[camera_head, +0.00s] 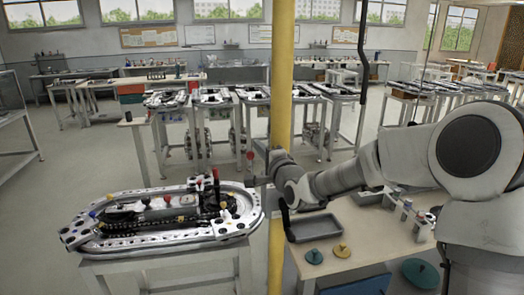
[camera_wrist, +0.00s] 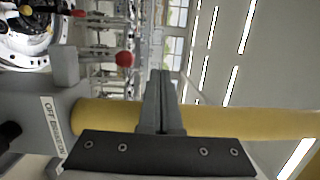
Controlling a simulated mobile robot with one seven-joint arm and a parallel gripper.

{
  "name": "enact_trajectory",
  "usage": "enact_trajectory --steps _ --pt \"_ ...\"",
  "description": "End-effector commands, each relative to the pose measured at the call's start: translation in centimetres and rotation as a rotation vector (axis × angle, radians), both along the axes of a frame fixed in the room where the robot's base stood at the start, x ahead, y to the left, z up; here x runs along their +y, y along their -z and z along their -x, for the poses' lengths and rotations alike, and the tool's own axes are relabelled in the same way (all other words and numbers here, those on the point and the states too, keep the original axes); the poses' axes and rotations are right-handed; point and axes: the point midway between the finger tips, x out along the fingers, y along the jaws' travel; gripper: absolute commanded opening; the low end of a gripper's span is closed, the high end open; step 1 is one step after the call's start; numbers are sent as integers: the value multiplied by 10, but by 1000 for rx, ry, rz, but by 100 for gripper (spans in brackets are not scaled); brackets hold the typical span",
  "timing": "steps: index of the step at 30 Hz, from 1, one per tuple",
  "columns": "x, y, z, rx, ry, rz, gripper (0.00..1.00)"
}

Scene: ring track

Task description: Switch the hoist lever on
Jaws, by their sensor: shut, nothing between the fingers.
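The hoist lever's red ball knob (camera_wrist: 124,59) shows in the wrist view. Its short stalk runs left to a grey mount (camera_wrist: 65,66) on a grey box (camera_wrist: 30,112) with a white label reading OFF and smaller, unclear words. The box sits at the yellow pole (camera_wrist: 225,121). My gripper (camera_wrist: 161,73) is shut and empty, its fingertips just right of the knob in the picture and seemingly apart from it. In the head view, the red knob (camera_head: 250,155) stands upright left of the yellow pole (camera_head: 281,85). My wrist reaches across the pole and hides part of the box.
A ring track (camera_head: 160,232) with several coloured knobs stands on a table at left. A workbench (camera_head: 370,240) with a grey tray (camera_head: 314,228) lies under my arm. More tracks on tables stand behind. Open floor (camera_head: 60,180) lies at left.

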Motion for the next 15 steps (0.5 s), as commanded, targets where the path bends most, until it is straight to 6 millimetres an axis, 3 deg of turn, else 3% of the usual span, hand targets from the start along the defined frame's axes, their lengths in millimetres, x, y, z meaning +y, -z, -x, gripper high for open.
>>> enact_trajectory --steps 2,15 --pt "3 -4 0 -1 -1 0 0" --pt "-27 -48 47 -4 2 4 0"
